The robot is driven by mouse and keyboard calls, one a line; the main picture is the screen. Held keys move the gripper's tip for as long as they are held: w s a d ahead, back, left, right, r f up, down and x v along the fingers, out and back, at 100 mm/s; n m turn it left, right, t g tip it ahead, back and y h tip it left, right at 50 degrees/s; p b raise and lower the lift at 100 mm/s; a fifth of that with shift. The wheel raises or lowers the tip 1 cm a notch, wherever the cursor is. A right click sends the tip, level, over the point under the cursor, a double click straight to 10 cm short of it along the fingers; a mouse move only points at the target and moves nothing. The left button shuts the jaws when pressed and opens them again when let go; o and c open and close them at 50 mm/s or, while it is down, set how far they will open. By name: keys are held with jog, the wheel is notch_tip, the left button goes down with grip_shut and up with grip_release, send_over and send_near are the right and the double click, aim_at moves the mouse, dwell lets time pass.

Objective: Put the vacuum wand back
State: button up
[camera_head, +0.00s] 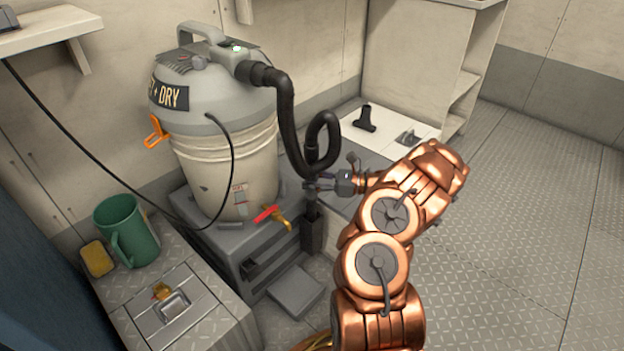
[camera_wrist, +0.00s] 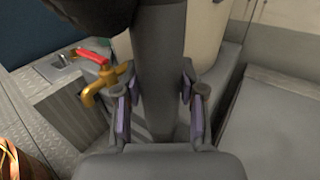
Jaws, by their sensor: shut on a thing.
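The wet-and-dry vacuum (camera_head: 222,130) stands on a grey stepped base. Its black hose (camera_head: 288,125) leaves the top, loops, and runs down to the dark vacuum wand (camera_head: 311,199). My gripper (camera_head: 322,184) is shut on the wand, which stands roughly upright. In the wrist view the wand (camera_wrist: 160,65) runs between both fingers of my gripper (camera_wrist: 158,105). A dark box-like holder (camera_head: 313,236) is at the side of the base, directly below the wand. The wand's lower end meets the holder's top in the picture; I cannot tell how deep it sits.
A red-handled brass valve (camera_head: 272,214) is close left of the wand and shows in the wrist view (camera_wrist: 100,75). A green mug (camera_head: 128,232) and yellow sponge (camera_head: 97,259) are at left. Black nozzles (camera_head: 365,118) lie on a white panel behind. Floor at right is clear.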

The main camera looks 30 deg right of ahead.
jog(key=o, duration=1.2)
jog(key=shift+s, duration=0.1)
jog(key=v, duration=1.2)
